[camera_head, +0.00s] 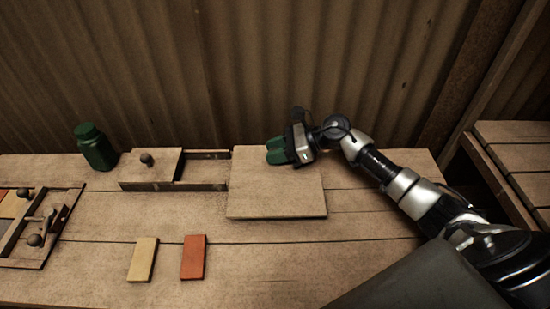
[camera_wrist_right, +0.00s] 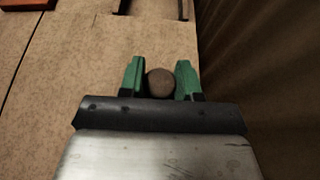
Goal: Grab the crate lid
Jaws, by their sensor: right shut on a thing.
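The crate lid looks to be the flat square wooden board (camera_head: 277,197) right of the middle of the bench. My right gripper (camera_head: 277,151), with green fingers, is over its back part. In the right wrist view the right gripper (camera_wrist_right: 160,80) has a round brown knob (camera_wrist_right: 160,84) between its fingers, above the pale wood of the lid (camera_wrist_right: 105,55). The head view hides the knob behind the gripper. What lies under the lid is hidden, and I cannot tell whether it is raised. My left gripper is not in view.
A low wooden box (camera_head: 205,186) with a knobbed cover (camera_head: 146,170) stands left of the lid. A green jar (camera_head: 96,148) is at the back left. A tan tile (camera_head: 142,260) and a red tile (camera_head: 193,258) lie in front. A wooden frame (camera_head: 35,240) is far left. A corrugated wall stands behind.

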